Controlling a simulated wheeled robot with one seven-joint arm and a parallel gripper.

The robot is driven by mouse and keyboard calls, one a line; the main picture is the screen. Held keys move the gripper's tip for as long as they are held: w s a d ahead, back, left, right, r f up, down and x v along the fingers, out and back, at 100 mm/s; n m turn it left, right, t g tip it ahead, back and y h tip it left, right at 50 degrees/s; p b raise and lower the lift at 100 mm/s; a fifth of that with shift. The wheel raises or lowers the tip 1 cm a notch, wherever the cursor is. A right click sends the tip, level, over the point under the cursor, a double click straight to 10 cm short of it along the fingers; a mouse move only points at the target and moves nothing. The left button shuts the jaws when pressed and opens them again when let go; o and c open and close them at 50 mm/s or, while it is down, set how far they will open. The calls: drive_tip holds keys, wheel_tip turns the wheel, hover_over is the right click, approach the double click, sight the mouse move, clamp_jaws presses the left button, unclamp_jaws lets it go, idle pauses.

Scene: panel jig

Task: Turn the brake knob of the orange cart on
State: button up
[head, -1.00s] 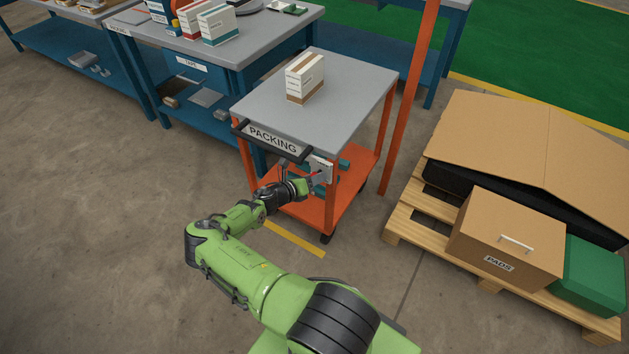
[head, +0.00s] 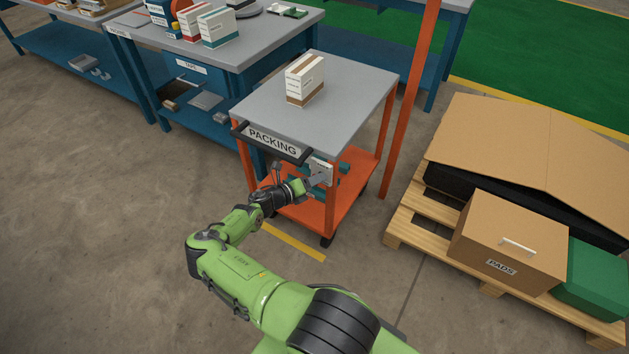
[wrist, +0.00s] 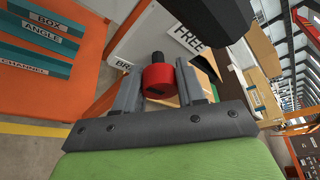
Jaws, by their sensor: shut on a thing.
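The orange cart (head: 333,215) has a grey top and a sign reading PACKING (head: 273,141). Its red brake knob (wrist: 160,82) is in the middle of the wrist view, in front of a pale plate with the word FREE (wrist: 188,40) and a partly hidden label starting BRA. My gripper (wrist: 158,76) has one finger on each side of the knob and is shut on it. In the head view my gripper (head: 312,183) is at the plate (head: 321,170) below the cart's handle end; the knob cannot be made out there.
A carton (head: 305,78) stands on the cart top. An orange post (head: 409,100) rises just right of the cart. A pallet (head: 408,226) with boxes stands further right. A blue workbench (head: 255,65) is behind left. The floor at left is clear.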

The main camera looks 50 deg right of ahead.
drive_tip(key=o, duration=0.7)
drive_tip(key=shift+w+r, duration=0.2)
drive_tip(key=o, duration=0.3)
drive_tip(key=shift+s+f, duration=0.1)
drive_tip(key=shift+f, duration=0.05)
drive_tip(key=p+v, duration=0.3)
drive_tip(key=v, duration=1.2)
drive_tip(key=shift+a, duration=0.35)
